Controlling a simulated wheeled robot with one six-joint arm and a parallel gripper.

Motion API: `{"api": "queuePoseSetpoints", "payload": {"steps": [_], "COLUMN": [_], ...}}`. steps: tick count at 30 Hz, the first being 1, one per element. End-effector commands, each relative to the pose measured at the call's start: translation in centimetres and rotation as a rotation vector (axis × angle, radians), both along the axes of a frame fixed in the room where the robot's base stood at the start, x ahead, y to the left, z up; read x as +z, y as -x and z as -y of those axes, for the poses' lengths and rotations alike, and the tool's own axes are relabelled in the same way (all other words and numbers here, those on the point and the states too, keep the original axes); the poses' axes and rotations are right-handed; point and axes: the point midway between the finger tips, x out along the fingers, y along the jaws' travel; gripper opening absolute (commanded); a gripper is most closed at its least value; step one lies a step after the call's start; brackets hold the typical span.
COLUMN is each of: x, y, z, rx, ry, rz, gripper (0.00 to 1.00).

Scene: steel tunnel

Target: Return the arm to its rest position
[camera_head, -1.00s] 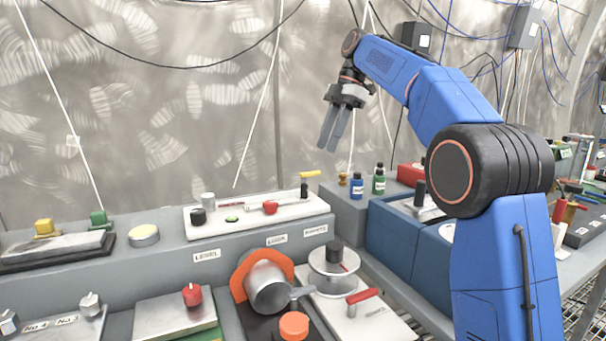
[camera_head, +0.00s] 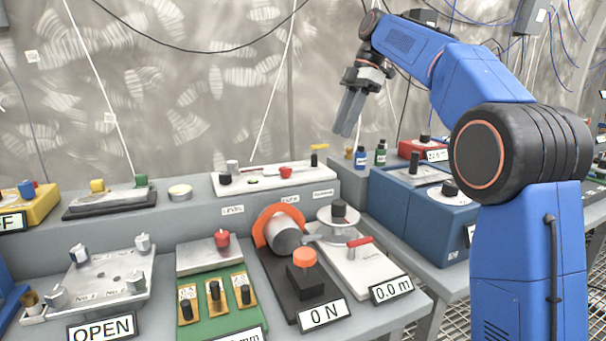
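My blue arm rises along the right side of the view and bends left at the top. My gripper (camera_head: 347,113) hangs from its end, pointing down, in front of the tunnel wall and above the back shelf of the bench. Its two grey fingers are side by side, and no object shows between them. The gap between the fingertips is too small in this view to tell whether they are open or shut. The gripper touches nothing that I can see.
Below stands a grey bench (camera_head: 220,209) with panels of knobs, switches and an orange-rimmed device (camera_head: 278,231). Small bottles (camera_head: 381,152) and blue boxes (camera_head: 420,216) stand near my arm. A black cable (camera_head: 200,68) and white lines hang on the wall. Air around the gripper is free.

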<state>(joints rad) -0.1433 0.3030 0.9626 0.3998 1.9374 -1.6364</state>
Motion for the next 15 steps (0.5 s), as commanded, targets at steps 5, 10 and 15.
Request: {"api": "queuePoseSetpoints", "payload": {"steps": [5,10,15], "x": [0.1,-0.2,-0.9], "y": [1.2,2.8,5.1], "z": [0.7,1.6,3.0], "rx": [-0.071,-0.166,-0.305], "ry": [0.013,0.031,0.055], "rz": [-0.002,-0.008,-0.014], "gripper": [0.31,0.31,0.31]}}
